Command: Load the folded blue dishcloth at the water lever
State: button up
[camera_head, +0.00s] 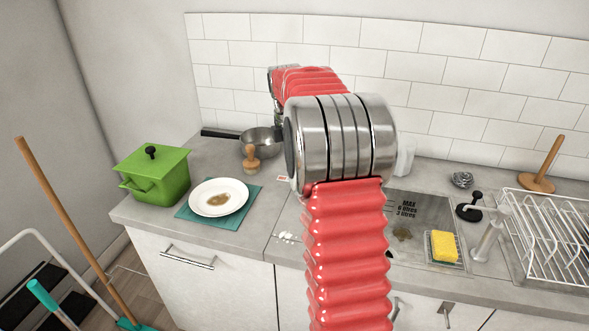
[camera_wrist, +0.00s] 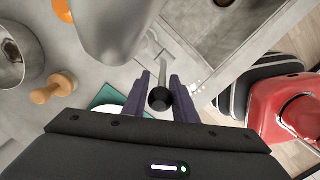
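A flat blue-green cloth or mat (camera_head: 187,212) lies under a white plate on the left counter. It is the only blue-toned cloth in view, and I cannot tell whether it is folded. Its edge also shows behind my fingers in the wrist view (camera_wrist: 114,99). My gripper (camera_wrist: 160,77) is hidden behind my arm in the head view. In the wrist view its two dark fingers stand apart, holding no cloth. A black ball knob (camera_wrist: 158,99) on a thin grey lever (camera_wrist: 162,66) appears between them. I cannot tell whether the fingers touch the knob.
The plate (camera_head: 219,198) has a brown stain. A green pot (camera_head: 152,174), a wooden-handled brush (camera_head: 250,158) and a metal pan (camera_head: 257,142) stand nearby. A large metal shape (camera_wrist: 112,28) is close to my fingers. A sponge (camera_head: 444,245) and dish rack (camera_head: 550,232) are right.

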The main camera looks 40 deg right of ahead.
jog(key=o, duration=0.3)
jog(key=shift+o, duration=0.2)
jog(key=shift+s, duration=0.1)
jog(key=shift+r, duration=0.1)
jog(key=r, duration=1.3)
jog(key=shift+w+a, duration=0.35)
jog(key=shift+a, duration=0.05)
jog(key=shift+r, duration=0.2)
jog(key=shift+a, duration=0.1)
